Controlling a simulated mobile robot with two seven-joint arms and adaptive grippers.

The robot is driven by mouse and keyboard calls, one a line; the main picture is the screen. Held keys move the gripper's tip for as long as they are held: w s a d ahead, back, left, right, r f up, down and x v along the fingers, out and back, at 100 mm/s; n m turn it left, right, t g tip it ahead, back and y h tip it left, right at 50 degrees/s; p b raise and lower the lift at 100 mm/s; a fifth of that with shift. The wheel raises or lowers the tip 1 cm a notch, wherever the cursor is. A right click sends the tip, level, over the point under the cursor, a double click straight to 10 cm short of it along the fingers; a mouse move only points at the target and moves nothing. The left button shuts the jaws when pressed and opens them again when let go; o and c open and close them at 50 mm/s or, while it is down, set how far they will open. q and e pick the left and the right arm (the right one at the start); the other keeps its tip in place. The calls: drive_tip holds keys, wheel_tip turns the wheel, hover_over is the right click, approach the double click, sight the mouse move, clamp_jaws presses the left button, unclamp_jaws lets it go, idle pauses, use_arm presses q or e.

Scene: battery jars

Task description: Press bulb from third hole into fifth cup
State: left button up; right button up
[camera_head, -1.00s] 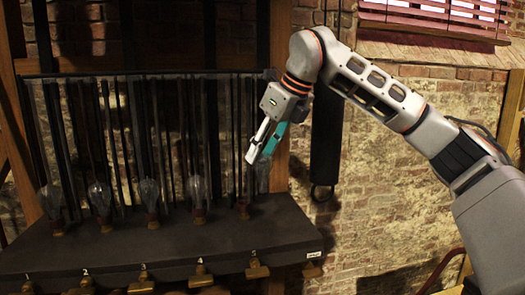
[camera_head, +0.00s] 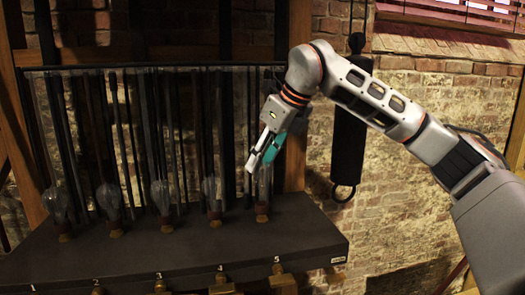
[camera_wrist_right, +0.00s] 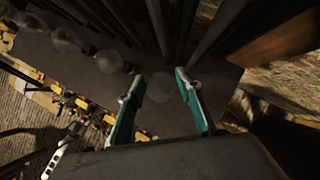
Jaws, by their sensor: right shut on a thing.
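My right gripper (camera_head: 257,164) is shut on a clear glass bulb (camera_head: 264,183) and points down at the right end of the dark shelf. The bulb's lower end is at the fifth cup (camera_head: 263,214), a small brownish cup behind label 5. I cannot tell how deep the bulb sits in it. In the right wrist view the two teal-edged fingers (camera_wrist_right: 166,108) flank the faint glass bulb (camera_wrist_right: 158,88). My left gripper is not in view.
Other clear bulbs stand upright in cups along the dark shelf (camera_head: 180,255), including one at the third cup (camera_head: 166,227). Dark vertical rods (camera_head: 120,140) rise close behind them. A black cylinder (camera_head: 349,140) hangs to the right.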

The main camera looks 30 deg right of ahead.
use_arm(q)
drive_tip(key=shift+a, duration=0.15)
use_arm(e)
drive_tip(key=shift+f, duration=0.3)
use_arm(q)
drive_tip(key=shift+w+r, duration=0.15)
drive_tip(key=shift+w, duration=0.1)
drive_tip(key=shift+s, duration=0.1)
use_arm(e)
drive_tip(key=shift+w, duration=0.1)
idle(0.4)
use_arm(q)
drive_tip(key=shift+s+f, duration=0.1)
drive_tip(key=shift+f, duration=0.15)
use_arm(e)
drive_tip(key=shift+f, duration=0.5)
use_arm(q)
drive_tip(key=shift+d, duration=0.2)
use_arm(e)
drive_tip(key=shift+f, duration=0.2)
use_arm(q)
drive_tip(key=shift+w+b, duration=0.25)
drive_tip(key=shift+b, duration=0.05)
use_arm(e)
drive_tip(key=shift+f, duration=0.3)
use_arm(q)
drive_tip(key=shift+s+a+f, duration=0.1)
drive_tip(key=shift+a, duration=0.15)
use_arm(e)
drive_tip(key=shift+f, duration=0.1)
